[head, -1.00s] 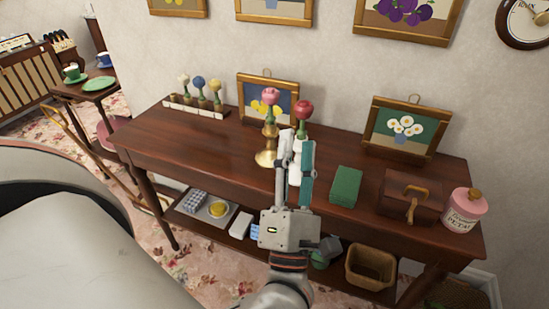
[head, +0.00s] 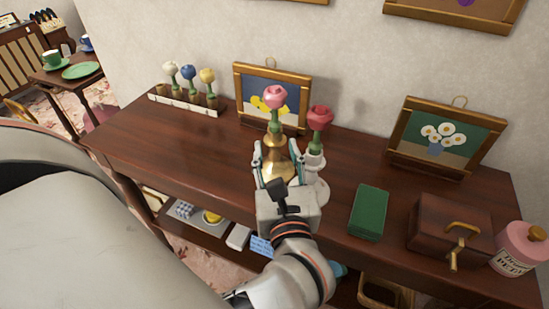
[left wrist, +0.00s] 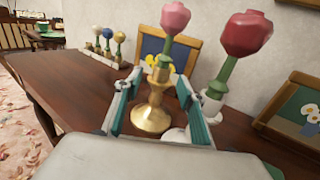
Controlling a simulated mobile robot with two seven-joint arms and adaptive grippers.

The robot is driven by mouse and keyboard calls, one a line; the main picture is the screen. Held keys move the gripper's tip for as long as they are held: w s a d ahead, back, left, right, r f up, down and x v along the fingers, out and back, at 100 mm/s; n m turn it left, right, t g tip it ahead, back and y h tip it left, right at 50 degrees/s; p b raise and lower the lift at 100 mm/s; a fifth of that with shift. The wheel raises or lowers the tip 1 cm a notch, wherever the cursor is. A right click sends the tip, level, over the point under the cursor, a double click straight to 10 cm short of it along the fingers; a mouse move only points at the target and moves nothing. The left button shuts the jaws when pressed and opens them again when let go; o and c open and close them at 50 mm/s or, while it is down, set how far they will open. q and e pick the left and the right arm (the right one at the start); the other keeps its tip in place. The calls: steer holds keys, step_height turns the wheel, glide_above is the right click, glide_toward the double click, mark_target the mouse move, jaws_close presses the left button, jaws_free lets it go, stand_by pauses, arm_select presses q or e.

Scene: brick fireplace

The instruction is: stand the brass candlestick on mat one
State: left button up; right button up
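The brass candlestick (head: 279,164) stands upright on the wooden table, with a pink flower on a green stem in its top. It also shows in the left wrist view (left wrist: 153,117). My left gripper (head: 280,151) is open, with one finger on each side of the candlestick. In the left wrist view gaps show between the fingers (left wrist: 158,80) and the brass stem. I cannot make out a mat marked one. My right gripper is out of view.
A white candlestick (head: 316,170) with a red flower stands close right of the brass one. A flower picture (head: 271,98) stands behind. Right are a green block (head: 369,212), a wooden box (head: 447,228) and a pink jar (head: 516,250).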

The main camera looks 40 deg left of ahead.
mark_target(276, 135)
arm_select(q)
steer(key=x, duration=0.7)
steer(key=shift+w+d+r, duration=0.1)
steer(key=shift+w+d, duration=0.05)
steer(key=shift+d, duration=0.05)
jaws_close()
steer(key=shift+r, duration=0.15)
